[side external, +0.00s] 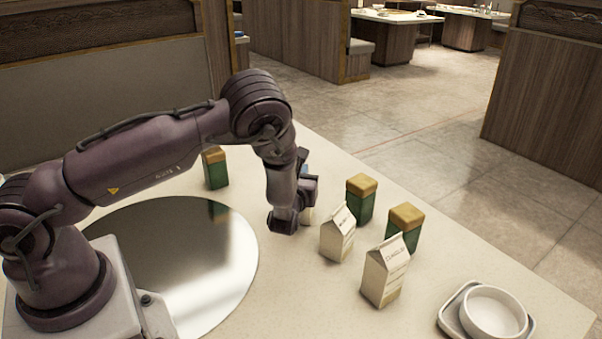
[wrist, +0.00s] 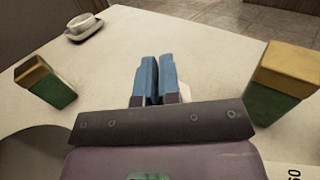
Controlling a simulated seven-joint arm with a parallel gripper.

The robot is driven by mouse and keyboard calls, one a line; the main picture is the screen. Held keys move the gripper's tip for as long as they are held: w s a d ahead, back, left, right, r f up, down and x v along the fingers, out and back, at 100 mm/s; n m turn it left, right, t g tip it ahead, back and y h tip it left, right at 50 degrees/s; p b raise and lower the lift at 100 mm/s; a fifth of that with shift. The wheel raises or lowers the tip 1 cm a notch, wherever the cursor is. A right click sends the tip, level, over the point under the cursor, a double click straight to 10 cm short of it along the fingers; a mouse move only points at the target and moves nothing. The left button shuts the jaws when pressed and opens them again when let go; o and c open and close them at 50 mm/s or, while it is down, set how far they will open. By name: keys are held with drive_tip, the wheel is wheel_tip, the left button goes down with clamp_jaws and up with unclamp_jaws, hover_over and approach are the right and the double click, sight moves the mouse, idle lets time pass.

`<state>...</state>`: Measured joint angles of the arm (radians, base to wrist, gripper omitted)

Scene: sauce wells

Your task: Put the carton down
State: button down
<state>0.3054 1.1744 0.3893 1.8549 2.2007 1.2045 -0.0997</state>
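My gripper (wrist: 159,62) shows two blue fingers in the wrist view, side by side with only a thin dark gap. I see no carton between them. In the side external view the gripper is low over the table, mostly hidden by my wrist. A small pale patch (side external: 307,215) shows beside it there; I cannot tell what it is. Two white gable-top cartons (side external: 338,235) (side external: 385,272) stand upright to its right, apart from it. Green cartons with tan tops stand behind them (side external: 361,199) (side external: 405,226), and another (side external: 215,168) stands at the left.
A round shiny dark disc (side external: 180,262) lies on the pale table (side external: 290,305) left of my gripper. A white bowl (side external: 494,311) sits on a tray (side external: 452,319) at the lower right. Clear tabletop lies between the disc and the white cartons.

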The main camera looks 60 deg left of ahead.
drive_tip(key=shift+f, duration=0.1)
drive_tip(key=c, duration=1.3)
unclamp_jaws()
